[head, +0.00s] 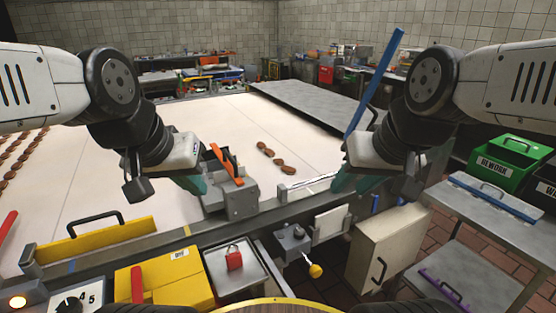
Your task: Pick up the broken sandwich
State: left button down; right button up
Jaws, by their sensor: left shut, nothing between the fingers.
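Three small brown sandwiches lie in a short diagonal row on the white belt (228,127): the far one (262,145), the middle one (278,161) and the near one (288,169). They are too small to tell which is broken. My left gripper (194,184), with teal fingers, is shut and empty, left of the row by the belt's near edge and beside a grey block with an orange lever (227,164). My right gripper (346,182), also teal-fingered, is right of the row near the rail. Its fingertips overlap, so its opening is unclear.
A long blue bar (376,80) with a dark handle stands tilted beside my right wrist. A yellow handled board (95,240), a yellow bin (165,280) and a metal tray with a red padlock (234,259) are in front. A green rework box (512,160) is at right.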

aim_at(280, 162)
jog(key=k+u, duration=0.35)
jog(key=k+j+u, duration=0.15)
jog(key=k+u, duration=0.15)
jog(key=i+l+u, duration=0.1)
jog(key=l+u, duration=0.25)
jog(key=i+l+u, duration=0.1)
jog(key=l+u, duration=0.65)
jog(key=l, duration=1.65)
